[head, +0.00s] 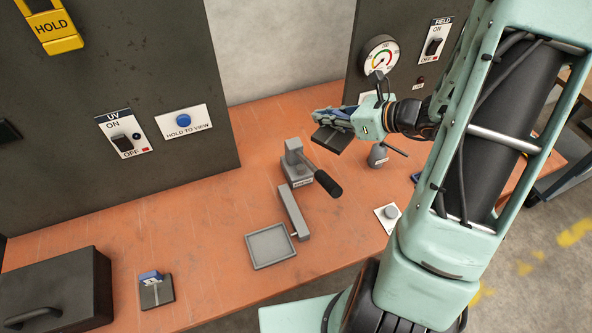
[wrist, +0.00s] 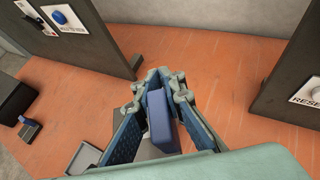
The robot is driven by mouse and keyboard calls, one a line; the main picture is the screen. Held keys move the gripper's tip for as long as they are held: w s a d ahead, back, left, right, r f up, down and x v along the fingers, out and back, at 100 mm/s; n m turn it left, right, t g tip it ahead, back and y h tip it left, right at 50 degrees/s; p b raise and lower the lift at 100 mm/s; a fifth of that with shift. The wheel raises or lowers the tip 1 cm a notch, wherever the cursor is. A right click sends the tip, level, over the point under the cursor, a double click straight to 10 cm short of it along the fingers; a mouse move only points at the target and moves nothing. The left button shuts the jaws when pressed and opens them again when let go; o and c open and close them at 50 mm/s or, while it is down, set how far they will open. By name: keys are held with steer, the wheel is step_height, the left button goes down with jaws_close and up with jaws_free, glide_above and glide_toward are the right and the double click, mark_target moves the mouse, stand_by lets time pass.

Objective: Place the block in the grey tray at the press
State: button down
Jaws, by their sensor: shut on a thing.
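My gripper (head: 332,122) is shut on a blue block (wrist: 159,122) and holds it in the air, above and to the right of the press (head: 298,168) in the head view. In the wrist view the block stands between the two blue-padded fingers of the gripper (wrist: 158,88). In the head view the block is hard to tell from the fingers. The press is grey with a black-handled lever. The grey tray (head: 270,247) lies empty in front of it; its corner shows in the wrist view (wrist: 84,158), partly hidden by the left finger.
A dark stand with a blue top (head: 154,288) and a black handled case (head: 58,292) are at front left. A dark cabinet (head: 110,90) with UV switch stands behind. Another panel with gauge (head: 379,55) is at right. A grey levered fixture (head: 378,155) stands near my wrist.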

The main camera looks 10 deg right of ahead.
steer(key=s+d+f+m+t+h+b, duration=0.3)
steer(key=d+f+m+h+b, duration=0.45)
steer(key=b, duration=0.65)
steer(key=shift+n+y, duration=0.55)
steer(key=shift+y, duration=0.2)
steer(key=w+f+b, duration=0.1)
steer(key=w+f, duration=0.2)
steer(key=w, duration=0.1)
steer(key=w+d+f+b, duration=0.1)
steer(key=w+f, duration=0.2)
steer(key=w, duration=0.1)
steer(key=w+f+b, duration=0.2)
steer(key=w+f, duration=0.2)
steer(key=w, duration=0.1)
steer(key=shift+d, duration=0.35)
steer(key=shift+w+f, duration=0.1)
steer(key=shift+f, duration=0.15)
steer(key=shift+w+f+b, duration=0.2)
steer(key=shift+f+b, duration=0.35)
steer(key=shift+f, duration=1.1)
steer(key=shift+f, duration=0.25)
steer(key=c, duration=2.3)
jaws_free()
steer(key=shift+s, duration=0.1)
steer(key=shift+r, duration=0.15)
